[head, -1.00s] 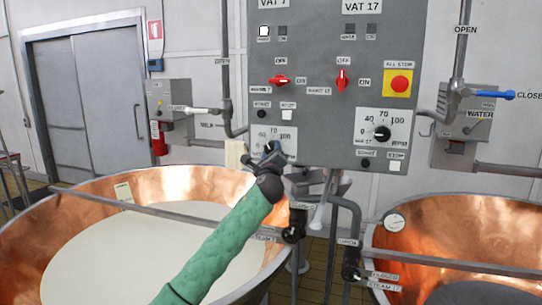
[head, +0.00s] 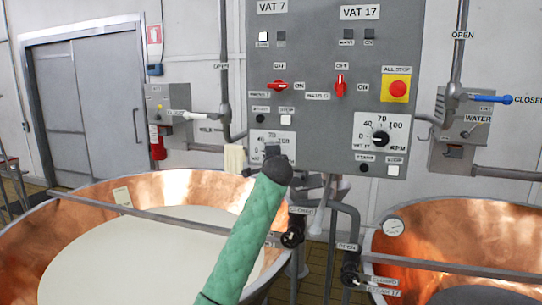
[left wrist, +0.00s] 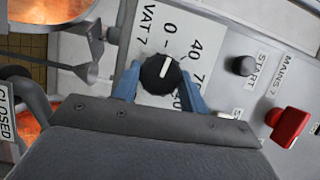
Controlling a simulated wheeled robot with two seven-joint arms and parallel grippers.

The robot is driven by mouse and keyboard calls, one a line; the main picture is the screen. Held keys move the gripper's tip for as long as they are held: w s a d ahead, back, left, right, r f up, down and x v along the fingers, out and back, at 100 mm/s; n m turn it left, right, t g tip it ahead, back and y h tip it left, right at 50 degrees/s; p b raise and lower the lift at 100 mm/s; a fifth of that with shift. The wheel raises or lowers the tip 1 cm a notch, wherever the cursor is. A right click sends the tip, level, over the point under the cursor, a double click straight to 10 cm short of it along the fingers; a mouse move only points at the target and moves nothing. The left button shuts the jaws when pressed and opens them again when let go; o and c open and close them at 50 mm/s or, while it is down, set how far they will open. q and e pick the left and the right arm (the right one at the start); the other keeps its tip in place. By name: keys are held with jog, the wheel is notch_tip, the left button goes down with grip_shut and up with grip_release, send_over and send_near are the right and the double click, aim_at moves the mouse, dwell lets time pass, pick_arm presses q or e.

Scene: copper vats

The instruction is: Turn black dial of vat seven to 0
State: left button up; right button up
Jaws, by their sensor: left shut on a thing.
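The black dial of vat seven (left wrist: 160,73) sits on a white scale plate marked VAT 7. My left gripper (left wrist: 160,85) has its blue fingers on both sides of the dial and is shut on it. In the head view my left gripper (head: 272,152) covers the dial at the lower left of the grey control panel (head: 310,60); only part of the scale plate (head: 285,138) shows there. My right gripper is not in view.
A similar black dial (head: 380,138) for vat 17 and an all-stop button (head: 398,88) are on the panel's right. The red mains 7 switch (left wrist: 288,125) and black start button (left wrist: 243,65) are near my gripper. Two copper vats stand below, with pipes between.

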pick_arm(q)
jog(key=shift+f+n+g, duration=0.1)
jog(key=shift+n+g, duration=0.3)
jog(key=shift+n, duration=0.4)
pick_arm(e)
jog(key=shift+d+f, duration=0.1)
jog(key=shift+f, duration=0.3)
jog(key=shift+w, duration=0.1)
pick_arm(q)
jog(key=o, duration=1)
jog(key=shift+a, duration=0.1)
jog(key=shift+s, duration=0.1)
jog(key=s+b, duration=0.3)
jog(key=s, duration=0.4)
jog(key=shift+s+d+r, duration=0.3)
jog(key=shift+r, duration=0.05)
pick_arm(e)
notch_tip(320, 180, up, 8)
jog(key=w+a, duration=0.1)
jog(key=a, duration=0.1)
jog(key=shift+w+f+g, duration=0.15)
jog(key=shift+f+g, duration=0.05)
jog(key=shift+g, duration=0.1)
